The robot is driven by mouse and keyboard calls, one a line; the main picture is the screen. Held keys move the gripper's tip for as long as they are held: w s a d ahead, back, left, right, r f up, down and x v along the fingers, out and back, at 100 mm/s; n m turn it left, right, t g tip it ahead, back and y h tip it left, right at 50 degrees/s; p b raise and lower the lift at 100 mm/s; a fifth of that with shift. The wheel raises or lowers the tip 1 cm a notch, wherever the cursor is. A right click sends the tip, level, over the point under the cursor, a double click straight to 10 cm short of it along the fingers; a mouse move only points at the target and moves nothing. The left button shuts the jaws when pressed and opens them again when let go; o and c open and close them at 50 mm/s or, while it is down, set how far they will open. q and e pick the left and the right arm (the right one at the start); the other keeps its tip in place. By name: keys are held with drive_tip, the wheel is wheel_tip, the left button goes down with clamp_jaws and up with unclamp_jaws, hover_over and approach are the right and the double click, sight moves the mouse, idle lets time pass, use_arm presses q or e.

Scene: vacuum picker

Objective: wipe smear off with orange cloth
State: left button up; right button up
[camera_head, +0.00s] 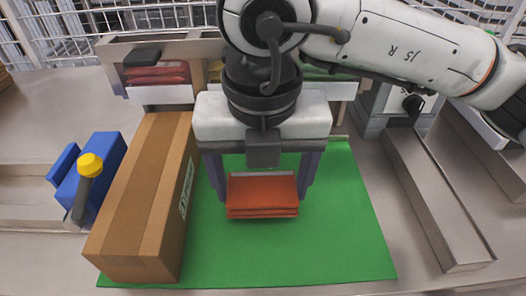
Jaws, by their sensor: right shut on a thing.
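A folded orange cloth (262,197) is in the middle of the head view, over the green mat (300,255). My right gripper (262,180) comes down from the top right with its two dark fingers at the cloth's left and right sides, and it is shut on the cloth. I cannot tell whether the cloth touches the mat. No smear shows on the visible part of the mat; the cloth and gripper hide some of it. My left gripper does not show.
A long brown cardboard box (140,205) lies along the mat's left side. Left of it is a blue device with a yellow knob (90,165). A metal channel (435,200) lies to the right. Bins with red packets (157,75) stand at the back. The mat's front and right are clear.

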drive_tip(key=shift+r+p, duration=0.9)
drive_tip(key=shift+r, duration=1.3)
